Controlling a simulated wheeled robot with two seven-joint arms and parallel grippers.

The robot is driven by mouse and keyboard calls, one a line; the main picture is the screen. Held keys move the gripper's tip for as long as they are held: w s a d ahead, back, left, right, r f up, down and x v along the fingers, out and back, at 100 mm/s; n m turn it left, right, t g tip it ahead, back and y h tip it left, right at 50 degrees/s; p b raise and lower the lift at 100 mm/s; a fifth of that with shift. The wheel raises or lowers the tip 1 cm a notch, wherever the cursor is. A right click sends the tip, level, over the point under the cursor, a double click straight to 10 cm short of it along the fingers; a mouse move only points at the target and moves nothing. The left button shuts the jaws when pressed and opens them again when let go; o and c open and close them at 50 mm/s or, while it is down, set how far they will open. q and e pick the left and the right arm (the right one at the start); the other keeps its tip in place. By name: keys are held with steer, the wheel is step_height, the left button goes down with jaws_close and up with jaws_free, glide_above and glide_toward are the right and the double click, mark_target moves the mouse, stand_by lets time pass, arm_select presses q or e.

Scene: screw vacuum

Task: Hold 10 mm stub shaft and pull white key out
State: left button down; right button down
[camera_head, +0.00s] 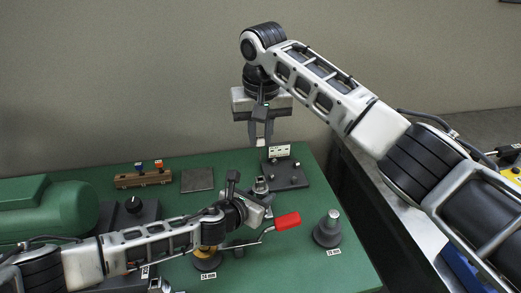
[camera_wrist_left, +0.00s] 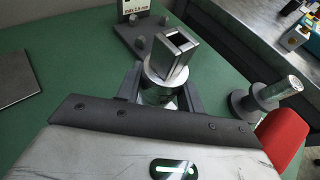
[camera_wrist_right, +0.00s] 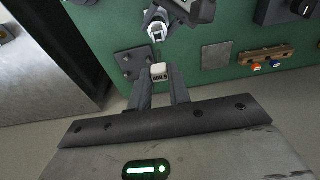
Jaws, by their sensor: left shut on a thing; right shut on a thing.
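My left gripper (camera_head: 258,197) is shut on the silver stub shaft (camera_head: 261,184). In the left wrist view (camera_wrist_left: 160,88) its fingers clasp the round body of the shaft (camera_wrist_left: 165,78), and an open rectangular slot shows at the top end. My right gripper (camera_head: 261,136) is above it, pointing down, and shut on the small white key (camera_head: 260,143). In the right wrist view (camera_wrist_right: 160,84) the white key (camera_wrist_right: 158,72) sits between the fingertips, apart from the shaft (camera_wrist_right: 157,31).
A dark plate with pegs (camera_head: 288,174) and a small sign stands just behind the shaft. A red-handled lever (camera_head: 288,221) and a grey flanged post (camera_head: 328,232) are to the right. A brown block (camera_head: 143,178) and a flat grey plate (camera_head: 197,180) lie left.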

stand_by(0.3)
arm_select(q)
steer(key=c, duration=0.8)
jaws_free()
steer(key=v, duration=1.2)
steer(key=shift+s+f, duration=0.1)
